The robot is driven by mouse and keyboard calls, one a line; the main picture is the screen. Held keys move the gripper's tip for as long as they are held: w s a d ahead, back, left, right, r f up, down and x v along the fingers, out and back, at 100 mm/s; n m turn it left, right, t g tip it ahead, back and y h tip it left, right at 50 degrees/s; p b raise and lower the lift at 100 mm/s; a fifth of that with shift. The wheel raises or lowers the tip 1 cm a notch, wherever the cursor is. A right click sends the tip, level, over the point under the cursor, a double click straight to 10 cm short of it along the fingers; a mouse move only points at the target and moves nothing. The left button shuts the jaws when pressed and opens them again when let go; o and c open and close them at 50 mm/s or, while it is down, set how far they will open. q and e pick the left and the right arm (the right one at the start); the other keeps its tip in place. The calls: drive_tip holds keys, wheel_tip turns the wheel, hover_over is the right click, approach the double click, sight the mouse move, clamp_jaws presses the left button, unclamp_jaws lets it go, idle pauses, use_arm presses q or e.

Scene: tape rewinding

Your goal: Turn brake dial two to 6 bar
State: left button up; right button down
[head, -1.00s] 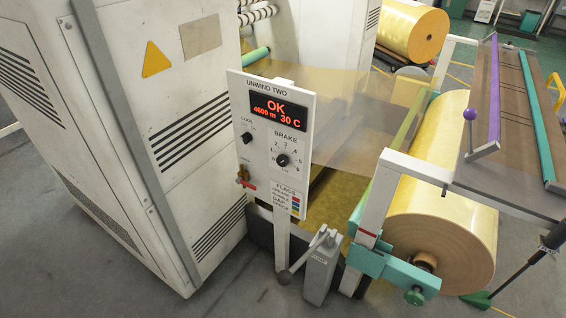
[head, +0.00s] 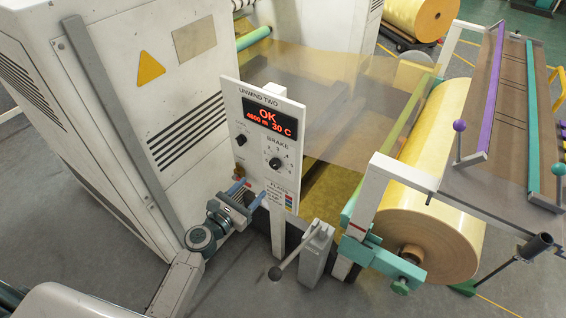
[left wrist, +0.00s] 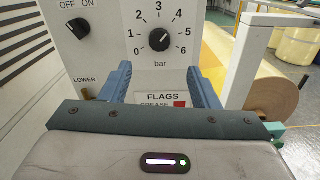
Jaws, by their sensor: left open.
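Brake dial two is a black knob (head: 275,163) on the white UNWIND TWO panel (head: 229,95). In the left wrist view the knob (left wrist: 159,39) has a scale from 0 to 6 bar, and its white mark points up and right, roughly toward 4. My left gripper (head: 248,194) is in front of the panel, below and left of the dial. Its blue fingers (left wrist: 160,82) are open, with nothing between them, and the dial shows above the gap. My right gripper is not in view.
The cooling switch (left wrist: 78,28) is left of the dial. A grey lever box (head: 316,252) stands below the panel. A large yellow roll (head: 435,225) on a white and teal frame is to the right. A white cabinet (head: 165,110) stands to the left.

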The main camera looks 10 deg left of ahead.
sight(273, 166)
use_arm(q)
drive_tip(key=p+x, duration=0.2)
drive_tip(key=x, duration=0.7)
drive_tip(key=shift+w, duration=0.1)
drive_tip(key=shift+w+d, duration=0.25)
drive_tip(key=shift+w, duration=0.4)
drive_tip(key=c, duration=1)
